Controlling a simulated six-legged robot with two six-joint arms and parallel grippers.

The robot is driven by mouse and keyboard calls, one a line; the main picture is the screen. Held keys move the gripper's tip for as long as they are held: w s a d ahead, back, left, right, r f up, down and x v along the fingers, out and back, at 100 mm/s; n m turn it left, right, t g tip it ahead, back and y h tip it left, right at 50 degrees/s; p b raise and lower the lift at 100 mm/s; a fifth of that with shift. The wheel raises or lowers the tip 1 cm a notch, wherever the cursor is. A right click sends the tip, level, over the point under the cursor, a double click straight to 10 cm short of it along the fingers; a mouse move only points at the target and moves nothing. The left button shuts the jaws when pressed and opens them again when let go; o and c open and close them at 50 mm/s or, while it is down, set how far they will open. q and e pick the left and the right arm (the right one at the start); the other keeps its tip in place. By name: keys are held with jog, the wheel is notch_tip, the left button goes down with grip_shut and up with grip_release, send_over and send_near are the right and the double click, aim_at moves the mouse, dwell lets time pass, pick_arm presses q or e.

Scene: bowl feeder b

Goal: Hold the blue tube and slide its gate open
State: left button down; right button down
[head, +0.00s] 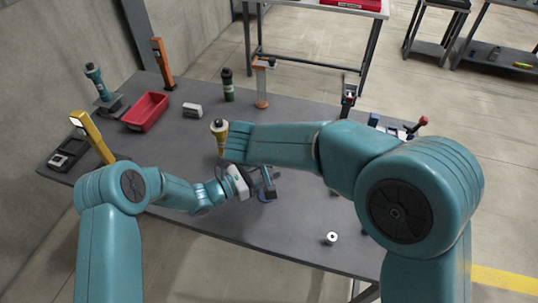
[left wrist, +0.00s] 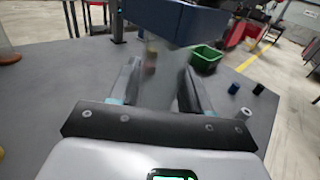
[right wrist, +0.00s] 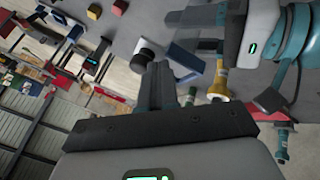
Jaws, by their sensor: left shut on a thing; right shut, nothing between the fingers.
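The blue tube (head: 268,182) stands near the middle of the table in the head view, partly hidden by my left gripper (head: 254,182). In the left wrist view, its clear grey body (left wrist: 165,80) is between the fingers of my left gripper (left wrist: 163,88), with a blue block (left wrist: 175,18) above them. My left gripper is shut on the tube. My right gripper (right wrist: 160,85) is shut and empty in the right wrist view; my right forearm hides it in the head view. Blue parts (right wrist: 185,58) show beyond its fingers, apparently apart from them. I cannot make out the gate's position.
A yellow-topped tube (head: 219,130) stands just behind my right forearm.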

pick_arm(q)
jog(key=shift+f, duration=0.1)
pick_arm(e)
jog(key=d, duration=0.2)
jog(key=s+d, duration=0.1)
jog(key=d, duration=0.1)
jog(key=shift+s+d, duration=0.2)
jog(key=shift+d, duration=0.1)
pick_arm(q)
jog(key=shift+c, duration=2.2)
grip_release()
pick_arm(e)
jog(key=s+a+r, duration=0.6)
jog(key=s+r, duration=0.1)
jog(key=r, duration=0.1)
jog(key=shift+r, duration=0.25)
